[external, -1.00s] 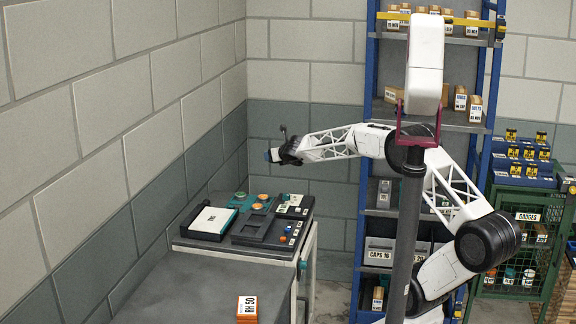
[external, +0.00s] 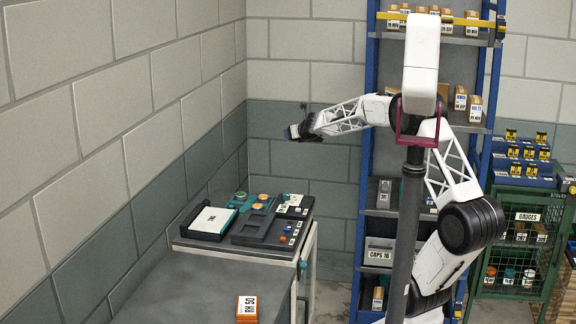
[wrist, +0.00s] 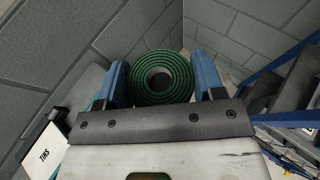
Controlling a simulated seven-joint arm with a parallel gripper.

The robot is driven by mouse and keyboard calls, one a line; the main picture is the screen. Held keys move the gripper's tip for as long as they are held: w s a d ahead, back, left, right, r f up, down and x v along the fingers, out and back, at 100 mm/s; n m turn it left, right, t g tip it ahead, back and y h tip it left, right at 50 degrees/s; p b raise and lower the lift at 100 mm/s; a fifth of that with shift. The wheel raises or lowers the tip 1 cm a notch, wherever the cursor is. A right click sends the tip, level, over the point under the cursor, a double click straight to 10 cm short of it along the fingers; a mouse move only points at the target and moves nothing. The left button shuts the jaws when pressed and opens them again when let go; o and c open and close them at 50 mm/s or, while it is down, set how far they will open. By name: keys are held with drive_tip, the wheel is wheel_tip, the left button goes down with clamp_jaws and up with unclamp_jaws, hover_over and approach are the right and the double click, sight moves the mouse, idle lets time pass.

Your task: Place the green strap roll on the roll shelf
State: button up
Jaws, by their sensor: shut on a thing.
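The green strap roll (wrist: 141,77) is a coiled ring with an open centre, seen end-on in the wrist view. My gripper (wrist: 162,77) is shut on it, with one blue finger on each side. In the external view my gripper (external: 291,132) is in the air near the back wall, above and beyond the grey bench and left of the blue-framed rack; the roll is hard to make out there. The rack has several grey shelves (external: 460,126); its edge also shows at the right of the wrist view. I cannot tell which level is the roll shelf.
A black device (external: 262,229) and a white-topped box (external: 210,221) lie on the bench (external: 185,272). An orange-and-white block (external: 247,309) sits in front. A CAPS bin (external: 379,252) is low in the rack. A green gauges cabinet (external: 522,217) stands right. Air between gripper and rack looks clear.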

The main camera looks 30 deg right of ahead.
drive_tip(key=s+d+r+m+h, duration=0.1)
drive_tip(key=s+d+r, duration=0.5)
drive_tip(key=d+r, duration=0.3)
drive_tip(key=s+d+r+m+h, duration=0.1)
drive_tip(key=s+d+r, duration=0.45)
drive_tip(key=d, duration=0.55)
drive_tip(key=s+d+r+m+h, duration=0.1)
drive_tip(key=s+d+r, duration=0.4)
drive_tip(key=d+r, duration=0.4)
drive_tip(key=w+d+f, duration=0.3)
drive_tip(key=d+f, duration=0.1)
drive_tip(key=d, duration=0.1)
drive_tip(key=w+d+f+n+y, duration=0.1)
drive_tip(key=w+d+f, duration=0.1)
drive_tip(key=d+f, duration=0.2)
drive_tip(key=shift+w+d+f+n, duration=0.3)
drive_tip(key=shift+w+d+f, duration=0.1)
drive_tip(key=shift+d, duration=0.35)
drive_tip(key=shift+f, duration=2.25)
